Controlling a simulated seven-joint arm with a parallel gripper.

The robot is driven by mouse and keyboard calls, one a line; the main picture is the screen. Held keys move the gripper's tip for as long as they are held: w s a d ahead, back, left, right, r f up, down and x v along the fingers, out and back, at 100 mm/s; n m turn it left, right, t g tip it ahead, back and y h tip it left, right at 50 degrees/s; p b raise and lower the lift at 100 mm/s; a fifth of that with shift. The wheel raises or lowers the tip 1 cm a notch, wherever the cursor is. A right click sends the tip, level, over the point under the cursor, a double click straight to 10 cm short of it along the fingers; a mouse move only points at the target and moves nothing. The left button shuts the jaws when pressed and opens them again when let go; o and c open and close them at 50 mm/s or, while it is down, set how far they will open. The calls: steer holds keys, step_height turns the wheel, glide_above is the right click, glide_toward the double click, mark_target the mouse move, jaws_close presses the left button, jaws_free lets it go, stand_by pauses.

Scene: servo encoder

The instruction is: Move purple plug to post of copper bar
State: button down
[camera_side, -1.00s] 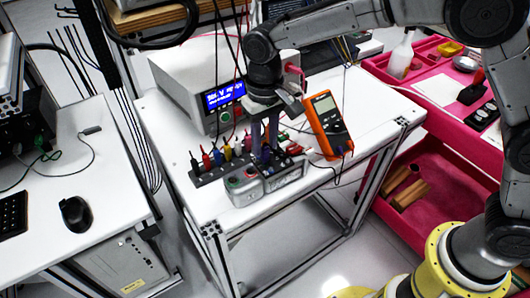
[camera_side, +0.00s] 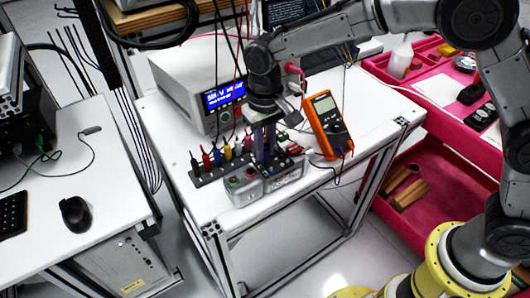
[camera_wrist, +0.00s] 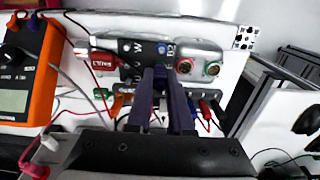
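My gripper (camera_side: 264,158) points down over the black terminal block (camera_side: 288,173) beside the grey button box. In the wrist view its two dark purple-grey fingers (camera_wrist: 160,76) reach forward to the block's black face (camera_wrist: 132,68). A small bluish-purple piece, which looks like the purple plug (camera_wrist: 160,74), shows between the fingertips, and they appear closed on it. The fingers hide most of the plug. I cannot make out the copper bar or its post clearly; they may be behind the fingertips. I cannot tell whether the plug touches the block.
A black strip (camera_side: 207,178) with several coloured plugs stands left of my gripper. The grey box (camera_side: 243,187) has red and green buttons. An orange multimeter (camera_side: 328,125) stands at the right, and a power supply (camera_side: 188,75) behind. Thin cables hang around the work.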

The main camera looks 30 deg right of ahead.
mark_target(265, 148)
steer(key=shift+r, duration=0.25)
stand_by(0.7)
steer(key=shift+r, duration=2.35)
steer(key=shift+r+m, duration=0.1)
steer(key=shift+m, duration=1)
steer(key=w+d+f+m, duration=0.25)
steer(key=w+m, duration=0.25)
steer(key=m, duration=0.3)
steer(key=w+d+f+m, duration=0.1)
steer(key=w+d+m, duration=0.2)
steer(key=w+m, duration=0.35)
steer(key=shift+m, duration=0.55)
steer(key=shift+s+a+f, duration=0.1)
steer(key=shift+s+f, duration=0.1)
steer(key=shift+f, duration=1)
steer(key=shift+s+f, duration=0.15)
steer(key=shift+f, duration=1)
steer(key=shift+s+a+f, duration=0.1)
steer(key=shift+s+f, duration=0.1)
steer(key=shift+f, duration=1)
